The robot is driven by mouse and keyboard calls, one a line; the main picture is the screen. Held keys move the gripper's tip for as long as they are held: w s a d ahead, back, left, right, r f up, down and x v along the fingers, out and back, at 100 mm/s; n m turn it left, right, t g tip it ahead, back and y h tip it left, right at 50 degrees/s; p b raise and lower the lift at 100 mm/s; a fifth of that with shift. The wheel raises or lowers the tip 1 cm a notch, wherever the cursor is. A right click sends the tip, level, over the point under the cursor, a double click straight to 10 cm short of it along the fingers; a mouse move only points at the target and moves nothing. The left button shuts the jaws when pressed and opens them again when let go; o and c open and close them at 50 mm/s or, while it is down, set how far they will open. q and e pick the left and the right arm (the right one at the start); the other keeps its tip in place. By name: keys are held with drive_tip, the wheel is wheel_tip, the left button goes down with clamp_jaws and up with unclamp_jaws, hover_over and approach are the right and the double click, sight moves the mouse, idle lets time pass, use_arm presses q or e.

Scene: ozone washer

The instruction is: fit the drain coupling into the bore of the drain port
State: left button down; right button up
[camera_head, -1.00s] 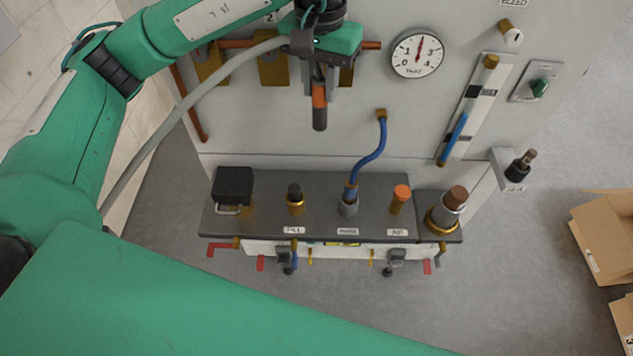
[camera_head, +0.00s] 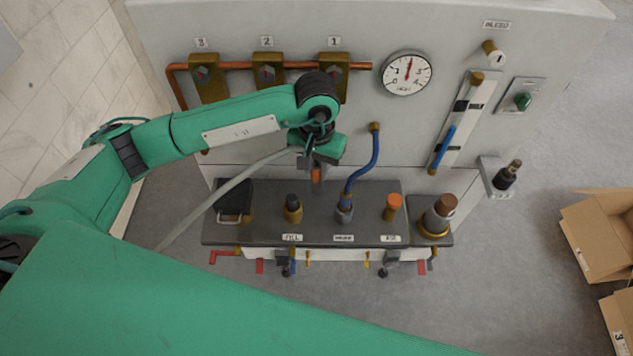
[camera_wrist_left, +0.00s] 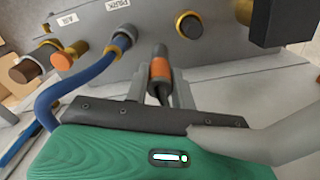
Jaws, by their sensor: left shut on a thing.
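My left gripper (camera_head: 317,168) is shut on the drain coupling (camera_head: 316,176), a grey piece with an orange band. In the left wrist view the coupling (camera_wrist_left: 160,69) stands between the two fingers (camera_wrist_left: 160,88), its grey end pointing toward the panel. It is above the grey shelf, behind the gap between the dark-capped fitting and the blue-hose fitting. A grey hose (camera_head: 235,188) runs from beside the gripper down to the left. No readable label marks the drain port, so I cannot tell which fitting it is. My right gripper is out of view.
The shelf (camera_head: 270,232) bears a black block (camera_head: 233,198), dark-capped fitting (camera_head: 293,209), blue-hose fitting (camera_head: 344,212), orange-capped fitting (camera_head: 392,207) and brown-topped cylinder (camera_head: 440,214). A gauge (camera_head: 406,74) and brass valves (camera_head: 268,72) are on the panel. Boxes (camera_head: 597,237) stand right.

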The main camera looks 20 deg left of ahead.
sight(317, 189)
use_arm(q)
wheel_tip(317, 189, down, 4)
drive_tip(key=shift+f+p, duration=0.25)
drive_tip(key=shift+p, duration=0.2)
wheel_tip(317, 189, down, 4)
drive_tip(key=shift+r+p, duration=0.1)
drive_tip(key=shift+p, duration=0.55)
drive_tip(key=shift+f+b, duration=0.3)
drive_tip(key=c, duration=1.2)
unclamp_jaws()
drive_tip(key=shift+o, duration=0.2)
drive_tip(key=shift+r, duration=0.1)
